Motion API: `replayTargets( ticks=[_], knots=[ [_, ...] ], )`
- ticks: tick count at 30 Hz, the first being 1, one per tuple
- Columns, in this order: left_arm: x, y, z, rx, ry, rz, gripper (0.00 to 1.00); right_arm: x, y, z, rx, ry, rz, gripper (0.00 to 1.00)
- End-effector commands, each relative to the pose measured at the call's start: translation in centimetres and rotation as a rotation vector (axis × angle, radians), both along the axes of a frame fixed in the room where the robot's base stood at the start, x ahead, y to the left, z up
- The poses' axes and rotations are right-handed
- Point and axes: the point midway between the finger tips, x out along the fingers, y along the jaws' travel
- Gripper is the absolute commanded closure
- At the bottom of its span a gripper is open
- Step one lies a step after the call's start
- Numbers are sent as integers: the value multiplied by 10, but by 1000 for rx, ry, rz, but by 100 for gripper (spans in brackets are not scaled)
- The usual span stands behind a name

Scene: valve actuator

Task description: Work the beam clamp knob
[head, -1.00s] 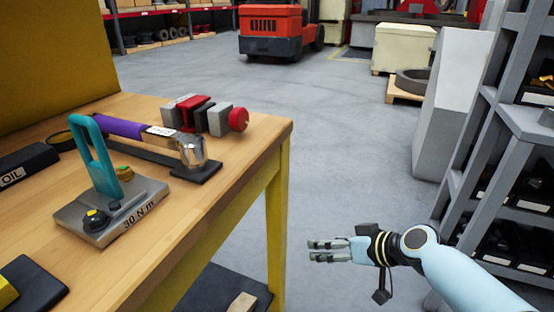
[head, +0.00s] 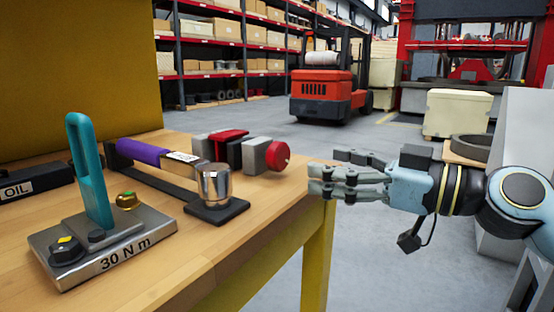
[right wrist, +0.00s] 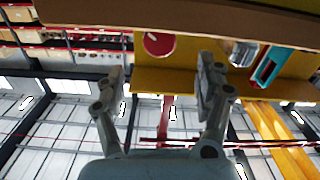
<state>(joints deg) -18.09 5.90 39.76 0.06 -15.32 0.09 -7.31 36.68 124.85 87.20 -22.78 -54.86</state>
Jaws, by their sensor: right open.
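The beam clamp (head: 253,156) lies on the wooden bench near its far right edge. Its grey blocks sit around a dark red beam piece (head: 228,150). The round red knob (head: 278,156) faces right on the clamp's end. My right gripper (head: 324,171) is open and empty, just right of the knob and apart from it, fingers pointing left. In the right wrist view the knob (right wrist: 158,43) shows between and beyond the open fingers (right wrist: 163,68). My left gripper is out of view.
A purple-handled tool with a silver head (head: 214,183) lies on the bench (head: 190,262). In front stand a 30 N m plate (head: 125,245) with a teal handle (head: 90,170) and a brass fitting (head: 127,201). An OIL block (head: 30,183) is at left. Free floor lies beyond the bench.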

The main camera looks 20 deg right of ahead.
Motion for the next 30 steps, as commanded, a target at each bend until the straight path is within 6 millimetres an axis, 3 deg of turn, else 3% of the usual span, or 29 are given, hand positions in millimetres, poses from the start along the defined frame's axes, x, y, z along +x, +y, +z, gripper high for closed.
replayTargets(
  ticks=[15,29,30],
  knots=[
    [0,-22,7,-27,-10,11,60,66,51,2,6,2,-2,29],
    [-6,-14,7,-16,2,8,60,76,59,0,0,3,0,29],
    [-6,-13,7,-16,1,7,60,76,59,0,0,3,0,34]
  ],
)
